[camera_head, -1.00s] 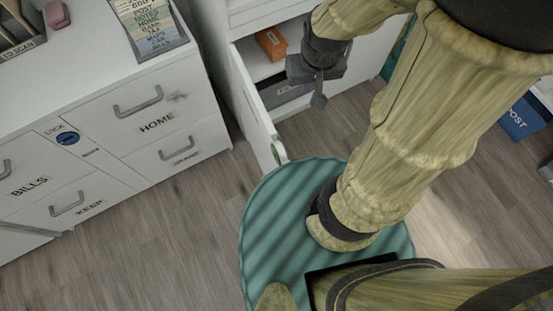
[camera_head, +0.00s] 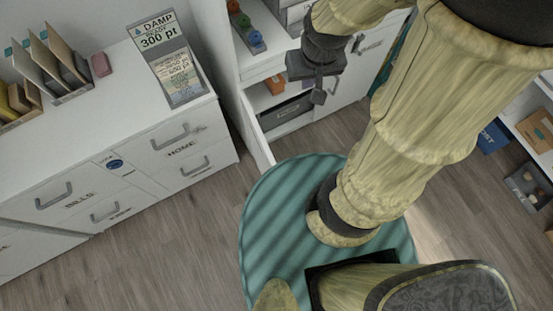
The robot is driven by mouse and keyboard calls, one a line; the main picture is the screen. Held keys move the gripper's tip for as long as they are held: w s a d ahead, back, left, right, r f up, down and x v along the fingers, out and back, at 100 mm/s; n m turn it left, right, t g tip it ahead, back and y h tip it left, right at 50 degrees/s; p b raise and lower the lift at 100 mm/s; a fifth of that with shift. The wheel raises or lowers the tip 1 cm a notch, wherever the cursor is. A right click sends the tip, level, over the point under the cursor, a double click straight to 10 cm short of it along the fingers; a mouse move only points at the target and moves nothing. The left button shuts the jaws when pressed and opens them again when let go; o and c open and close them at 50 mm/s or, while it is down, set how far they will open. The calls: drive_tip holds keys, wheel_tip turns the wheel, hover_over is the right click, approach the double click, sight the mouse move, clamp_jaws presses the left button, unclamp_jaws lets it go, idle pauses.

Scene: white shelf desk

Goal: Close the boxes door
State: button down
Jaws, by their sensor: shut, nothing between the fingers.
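A white cabinet door (camera_head: 258,132) stands open at the lower part of the white shelf unit, seen nearly edge-on. Behind it the open compartment holds a dark grey box (camera_head: 287,111) and an orange box (camera_head: 275,87), partly hidden by my arm. My gripper (camera_head: 319,96) points down in front of the compartment, right of the open door and apart from it. Its fingers are together with nothing held.
A white desk (camera_head: 100,110) with labelled drawers stands at the left, holding file holders and a sign (camera_head: 167,57). A closed door with a handle (camera_head: 366,47) is right of the compartment. Shelves with a blue box (camera_head: 492,138) stand at the far right.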

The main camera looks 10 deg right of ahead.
drive_tip(key=w+p+v, duration=0.2)
drive_tip(key=p+v, duration=0.6)
drive_tip(key=w+r+p+v, duration=0.1)
drive_tip(key=w+p+v, duration=0.1)
drive_tip(key=p+v, duration=0.6)
drive_tip(key=shift+v, duration=0.8)
drive_tip(key=shift+w, duration=0.1)
